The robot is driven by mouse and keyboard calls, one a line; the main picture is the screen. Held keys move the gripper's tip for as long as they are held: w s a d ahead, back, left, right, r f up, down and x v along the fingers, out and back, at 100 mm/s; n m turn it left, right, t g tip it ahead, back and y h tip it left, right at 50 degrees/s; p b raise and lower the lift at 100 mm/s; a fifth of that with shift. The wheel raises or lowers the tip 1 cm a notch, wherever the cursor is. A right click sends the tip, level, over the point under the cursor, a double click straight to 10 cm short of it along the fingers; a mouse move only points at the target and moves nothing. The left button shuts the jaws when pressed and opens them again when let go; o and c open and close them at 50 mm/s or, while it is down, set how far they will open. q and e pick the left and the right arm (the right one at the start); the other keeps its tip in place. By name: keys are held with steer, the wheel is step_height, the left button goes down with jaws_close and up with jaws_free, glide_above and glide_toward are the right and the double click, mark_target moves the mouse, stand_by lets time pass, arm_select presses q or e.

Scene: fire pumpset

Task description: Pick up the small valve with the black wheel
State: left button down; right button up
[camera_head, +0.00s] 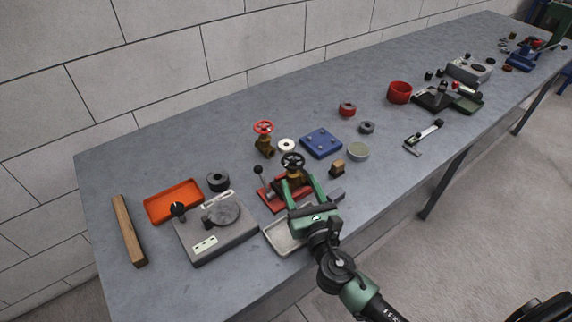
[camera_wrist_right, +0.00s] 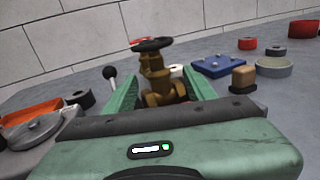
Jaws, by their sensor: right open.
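The small valve with the black wheel (camera_head: 292,160) stands upright on the workbench side of a red fixture (camera_head: 272,199), its brass body partly hidden by my gripper in the head view. In the right wrist view the valve (camera_wrist_right: 156,75) shows its brass body between my two green fingers, black wheel above them. My right gripper (camera_head: 298,190) is open with its fingers on either side of the valve body; whether they touch it I cannot tell. It also shows in the right wrist view (camera_wrist_right: 160,98). My left gripper is not in view.
A brass valve with a red wheel (camera_head: 263,138) stands just behind. A black-knobbed lever (camera_head: 259,171) rises left of the black wheel. A blue plate (camera_head: 321,143), a wooden block (camera_head: 337,168) and a grey tray (camera_head: 275,236) are close by. A grey wall (camera_head: 160,60) runs behind.

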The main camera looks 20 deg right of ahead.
mark_target(294, 173)
steer(key=shift+w+a+r, duration=0.1)
steer(key=shift+w, duration=0.1)
steer(key=shift+w+r, duration=0.1)
steer(key=shift+w, duration=0.15)
steer(key=w, duration=0.2)
steer(key=shift+w, duration=0.4)
steer(key=w, duration=0.4)
steer(key=shift+w+p, duration=0.2)
steer(key=shift+p, duration=0.2)
steer(key=shift+w, duration=0.1)
steer(key=c, duration=0.9)
jaws_close()
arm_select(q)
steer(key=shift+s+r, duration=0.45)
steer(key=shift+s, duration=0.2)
arm_select(e)
steer(key=shift+r, duration=0.1)
